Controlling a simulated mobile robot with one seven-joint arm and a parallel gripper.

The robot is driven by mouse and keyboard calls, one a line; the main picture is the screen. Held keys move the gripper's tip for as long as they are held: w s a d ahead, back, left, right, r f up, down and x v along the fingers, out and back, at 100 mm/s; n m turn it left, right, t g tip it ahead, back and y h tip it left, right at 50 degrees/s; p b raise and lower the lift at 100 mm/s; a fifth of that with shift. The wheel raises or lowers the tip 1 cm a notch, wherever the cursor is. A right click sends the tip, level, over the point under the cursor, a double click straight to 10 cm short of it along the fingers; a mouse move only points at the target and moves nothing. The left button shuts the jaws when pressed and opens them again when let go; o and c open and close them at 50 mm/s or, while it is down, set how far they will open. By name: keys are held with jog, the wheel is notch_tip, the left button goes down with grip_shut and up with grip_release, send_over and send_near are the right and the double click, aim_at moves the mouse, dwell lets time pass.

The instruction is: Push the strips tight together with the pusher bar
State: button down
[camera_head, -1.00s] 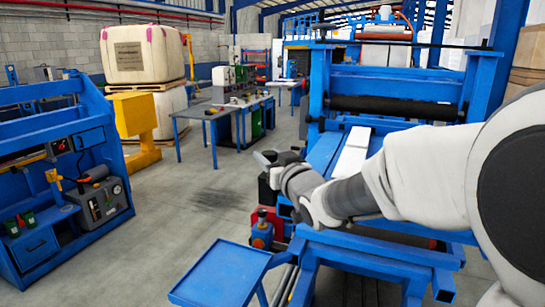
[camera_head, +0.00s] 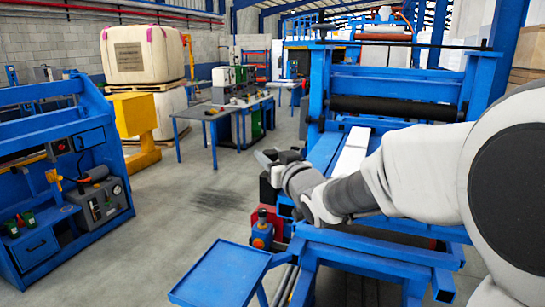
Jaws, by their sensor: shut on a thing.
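White strips (camera_head: 352,151) lie lengthwise on the blue bed (camera_head: 326,148) of the press machine, running back toward its black roller. Their near ends are hidden behind my arm. My gripper (camera_head: 268,157) is at the left side of the bed, left of the strips and apart from the ones I can see. A small grey piece shows at its tip; it may be the pusher bar, but its shape is too small to make out. The gripper appears closed on it.
A black roller (camera_head: 394,108) spans the blue machine frame behind the strips. A blue side tray (camera_head: 221,274) stands in front on the left. A blue workbench (camera_head: 60,180) is at far left. The grey floor between is clear.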

jog(key=w, duration=0.1)
jog(key=w+d, duration=0.1)
jog(key=w, duration=0.1)
jog(key=shift+w+d, duration=0.15)
jog(key=shift+w, duration=0.1)
jog(key=shift+c, duration=2.1)
grip_release()
jog(key=shift+s, duration=0.1)
jog(key=b+v, duration=0.2)
jog(key=v, duration=1.5)
jog(key=shift+s+d, duration=0.1)
jog(key=shift+d, duration=0.05)
